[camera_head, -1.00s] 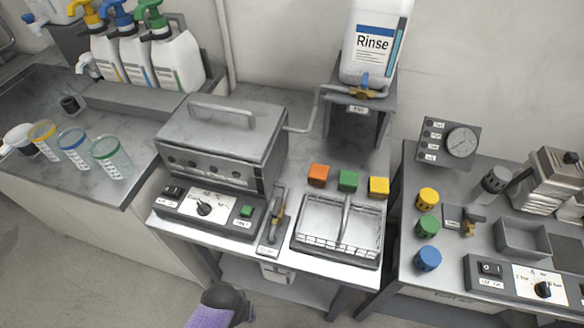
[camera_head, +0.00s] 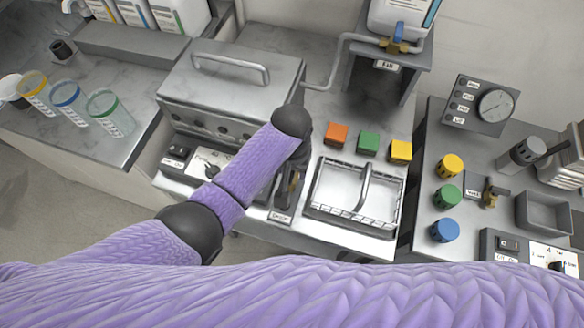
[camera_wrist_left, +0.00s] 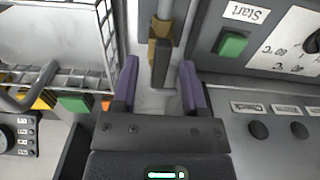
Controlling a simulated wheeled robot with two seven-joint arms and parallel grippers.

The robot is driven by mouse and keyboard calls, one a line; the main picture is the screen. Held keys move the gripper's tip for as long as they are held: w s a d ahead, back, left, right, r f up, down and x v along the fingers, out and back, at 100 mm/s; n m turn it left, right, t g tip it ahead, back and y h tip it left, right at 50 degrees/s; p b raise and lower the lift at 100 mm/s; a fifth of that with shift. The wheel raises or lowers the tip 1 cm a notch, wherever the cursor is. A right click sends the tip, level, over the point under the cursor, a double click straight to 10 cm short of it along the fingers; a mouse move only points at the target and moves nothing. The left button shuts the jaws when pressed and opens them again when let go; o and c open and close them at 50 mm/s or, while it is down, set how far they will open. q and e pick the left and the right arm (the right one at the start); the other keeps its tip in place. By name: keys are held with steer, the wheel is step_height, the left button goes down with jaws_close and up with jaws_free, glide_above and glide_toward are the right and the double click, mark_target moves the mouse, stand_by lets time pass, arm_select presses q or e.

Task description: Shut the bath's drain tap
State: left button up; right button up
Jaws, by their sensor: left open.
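The bath (camera_head: 232,85) is a grey metal box with a lid and handle, at the left of the bench. Its drain tap (camera_head: 289,192) stands at the right of the bath's front panel, partly hidden by my arm. In the left wrist view the tap shows a brass body (camera_wrist_left: 153,48) and a dark lever (camera_wrist_left: 161,64), lying roughly in line with the pipe. My left gripper (camera_wrist_left: 159,82) is open, its two purple fingers on either side of the lever's end, with gaps visible. In the head view my wrist hides most of this gripper. My right gripper is not in view.
A wire basket in a tray (camera_head: 355,198) stands right of the tap. Orange (camera_head: 336,134), green (camera_head: 368,143) and yellow (camera_head: 401,151) blocks sit behind it. The green start button (camera_wrist_left: 232,44) is close beside the gripper. A rinse container (camera_head: 398,18) stands behind.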

arm_select(q)
jaws_close()
steer(key=shift+r+m+p, duration=0.1)
steer(key=shift+m+p, duration=0.2)
steer(key=m+p, duration=0.1)
steer(key=m, duration=0.1)
steer(key=shift+m+p, duration=0.35)
steer(key=shift+m, duration=0.05)
steer(key=m+p, duration=0.1)
steer(key=m, duration=0.3)
steer(key=m+p, duration=0.1)
steer(key=m, duration=0.9)
steer(key=shift+m, duration=0.4)
stand_by(0.3)
